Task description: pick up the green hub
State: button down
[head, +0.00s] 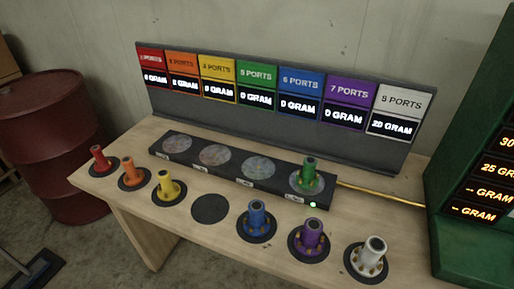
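The green hub (308,174) stands upright on the rightmost round plate of a long dark block (235,177) on the wooden table. A small green light (313,205) glows on the block just in front of it. My gripper is not in the head view, so its state does not show.
A red hub (99,158), orange hub (130,172), yellow hub (167,186), blue hub (257,220), purple hub (310,238) and white hub (370,257) stand on dark pads in front. One pad (210,208) is empty. A labelled display board (275,125) stands behind; a green cabinet (462,190) stands right.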

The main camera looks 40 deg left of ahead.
aim_at(307, 179)
jog(key=k+u, duration=0.1)
jog(key=u, duration=1.2)
jog(key=i+l+u, duration=0.1)
jog(key=u, duration=0.6)
jog(key=i+z, duration=0.25)
jog(key=z, duration=0.15)
jog(key=i+j+z, duration=0.1)
jog(key=i+z, duration=0.25)
jog(key=k, duration=0.1)
